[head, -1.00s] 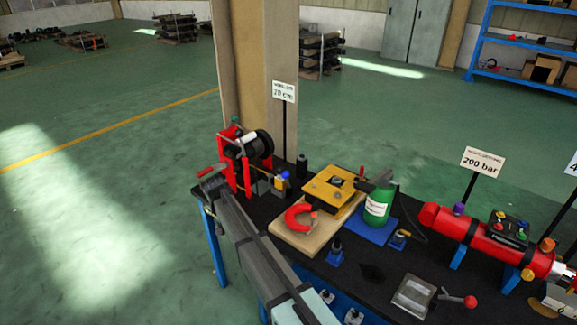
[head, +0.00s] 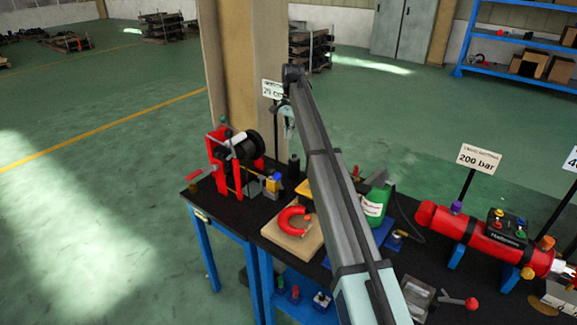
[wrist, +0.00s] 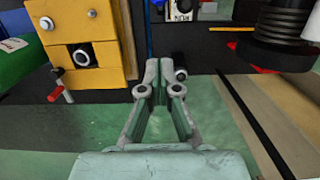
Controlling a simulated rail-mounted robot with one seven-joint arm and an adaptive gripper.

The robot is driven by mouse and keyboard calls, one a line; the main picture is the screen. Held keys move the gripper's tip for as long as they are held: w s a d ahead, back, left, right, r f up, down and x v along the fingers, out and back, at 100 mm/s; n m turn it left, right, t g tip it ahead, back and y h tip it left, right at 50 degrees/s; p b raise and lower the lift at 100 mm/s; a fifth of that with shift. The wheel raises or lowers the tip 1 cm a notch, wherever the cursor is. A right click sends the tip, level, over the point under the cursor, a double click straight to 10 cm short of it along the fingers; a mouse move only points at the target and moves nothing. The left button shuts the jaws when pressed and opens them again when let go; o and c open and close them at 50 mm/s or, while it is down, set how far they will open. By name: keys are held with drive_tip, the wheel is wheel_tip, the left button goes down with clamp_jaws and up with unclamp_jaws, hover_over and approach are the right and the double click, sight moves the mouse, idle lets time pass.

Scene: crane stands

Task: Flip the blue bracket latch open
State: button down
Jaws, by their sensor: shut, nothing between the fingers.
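Another small blue piece (head: 397,241) stands further right. My gripper (wrist: 158,72) is shut and empty in the wrist view, fingers pointing away from the camera. In the head view my arm is raised, and its end hangs above and behind the bench near the sign. The fingers touch nothing that I can make out.
A red horseshoe magnet (head: 292,220) lies on a wooden board, partly beside my arm. A yellow block (wrist: 84,66) is left of my fingers in the wrist view. Sign posts rise behind the bench.

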drive_tip(key=shift+a+f, duration=0.1)
drive_tip(key=shift+s+a+f+p, duration=0.4)
drive_tip(key=shift+s+f+p, duration=0.35)
drive_tip(key=shift+f, duration=1.3)
drive_tip(key=shift+s+a+f+p, duration=0.45)
drive_tip(key=shift+f+p, duration=0.35)
drive_tip(key=shift+f, duration=1.2)
drive_tip(key=shift+s+a+f+p, duration=0.3)
drive_tip(key=shift+s+f+p, duration=0.45)
drive_tip(key=shift+f, duration=1.3)
